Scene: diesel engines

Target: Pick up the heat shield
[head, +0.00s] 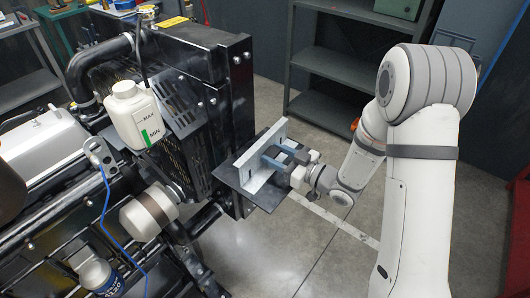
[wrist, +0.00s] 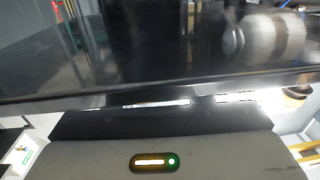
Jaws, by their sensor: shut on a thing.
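The heat shield (head: 246,172) is a pale grey metal panel with a bent profile, standing over a dark flat plate beside the engine's radiator end in the head view. My gripper (head: 275,157) comes in from the right and is shut on the heat shield. Its dark fingers lie against the panel's right side, near the middle of its length. I cannot tell whether the shield's lower edge touches the dark plate. In the wrist view, a dark glossy surface (wrist: 150,45) fills the upper part, and I cannot tell what it belongs to. The fingertips are not clear there.
The dark flat plate (head: 266,198) juts out from the engine under the shield. The black radiator frame (head: 232,100) rises close to the left. A white coolant tank (head: 134,112) sits farther left. Grey shelving (head: 335,70) stands behind. Open floor (head: 310,240) lies in front.

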